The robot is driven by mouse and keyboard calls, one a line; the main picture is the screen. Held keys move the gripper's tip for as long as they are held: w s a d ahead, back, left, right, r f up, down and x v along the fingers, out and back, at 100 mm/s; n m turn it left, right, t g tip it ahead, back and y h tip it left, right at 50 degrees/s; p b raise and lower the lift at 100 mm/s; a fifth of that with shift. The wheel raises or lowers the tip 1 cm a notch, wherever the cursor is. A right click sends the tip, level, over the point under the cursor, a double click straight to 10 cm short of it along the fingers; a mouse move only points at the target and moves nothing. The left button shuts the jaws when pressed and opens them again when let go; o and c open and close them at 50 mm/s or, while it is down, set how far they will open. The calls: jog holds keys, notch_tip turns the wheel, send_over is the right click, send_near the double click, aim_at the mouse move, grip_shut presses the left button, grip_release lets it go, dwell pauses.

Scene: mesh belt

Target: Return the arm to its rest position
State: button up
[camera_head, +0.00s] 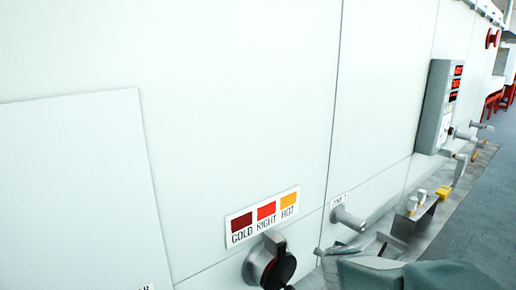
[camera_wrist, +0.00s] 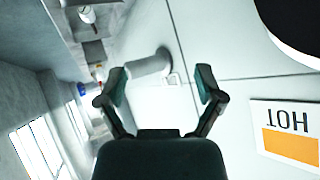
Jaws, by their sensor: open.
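My gripper (camera_wrist: 158,84) shows in the wrist view with its two dark fingers spread apart and nothing between them. Beyond the fingers is a pale wall with a short light grey cylinder (camera_wrist: 148,66) sticking out. The wrist picture is upside down, as the HOT label (camera_wrist: 285,133) reads inverted at the right. In the head view, grey-green parts of my arm (camera_head: 425,276) fill the bottom right, close to the wall.
A COLD/RIGHT/HOT sign (camera_head: 262,216) sits above a black round knob (camera_head: 275,268). A grey cylinder (camera_head: 348,219) juts from the wall beside my arm. Farther along are a shelf with small items (camera_head: 412,228) and a grey panel with red displays (camera_head: 440,105). Floor (camera_head: 480,220) shows at right.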

jog(key=s+a+r+n+y, duration=0.4)
jog(key=s+a+r+y, duration=0.1)
jog(key=s+a+r, duration=0.25)
jog(key=s+d+f+n+g+h, duration=0.1)
jog(key=s+d+g, duration=0.1)
jog(key=s, duration=0.7)
jog(key=s+d+f+g+h, duration=0.1)
jog(key=s+d+g+h, duration=0.1)
jog(key=s, duration=0.7)
jog(key=shift+d+f+n+g, duration=0.3)
jog(key=shift+d+f+n, duration=0.05)
jog(key=shift+d+n, duration=0.05)
jog(key=shift+w, duration=0.1)
